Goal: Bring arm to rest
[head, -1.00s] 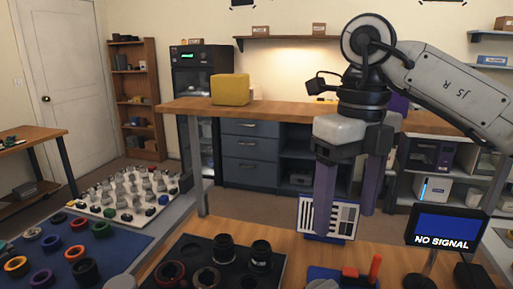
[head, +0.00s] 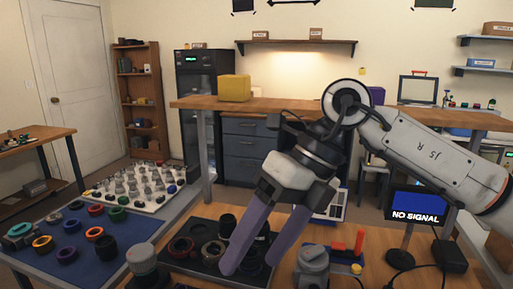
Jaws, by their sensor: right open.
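My right arm comes in from the right in the head view. Its gripper (head: 250,268) points down and to the left, over the black tray. The two purple fingers are apart with nothing seen between them. The fingers and hand hide part of the black tray (head: 205,226) and part of the test chart (head: 331,205) behind. My left gripper is not in the picture.
A blue mat (head: 135,249) with several coloured rings lies at left. A white board (head: 113,203) holds several small pieces behind it. A monitor reading NO SIGNAL (head: 417,205) stands at right. A grey round-topped device (head: 313,266) stands near the front.

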